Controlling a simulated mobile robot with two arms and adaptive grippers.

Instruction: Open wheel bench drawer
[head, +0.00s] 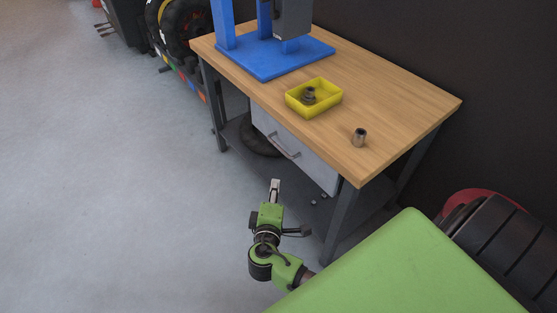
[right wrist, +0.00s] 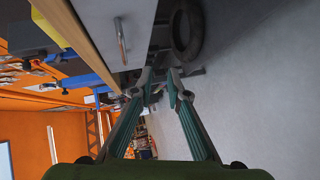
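The wheel bench (head: 400,108) has a wooden top and dark grey legs. Its light grey drawer (head: 313,162) hangs under the top and looks closed. A metal bar handle (head: 284,147) crosses the drawer front. My right gripper (head: 275,185) is in front of the drawer, below and a little left of the handle, apart from it. In the right wrist view the two fingers (right wrist: 160,87) are parted with nothing between them. The handle (right wrist: 122,42) shows there ahead and left of the fingers, on the drawer front (right wrist: 108,18). My left gripper is out of view.
On the bench stand a blue press (head: 280,62), a yellow tray (head: 315,98) with dark parts, and a small metal cylinder (head: 360,137). A tyre (head: 258,142) lies on the lower shelf (head: 236,132). The floor (head: 110,190) to the left is clear.

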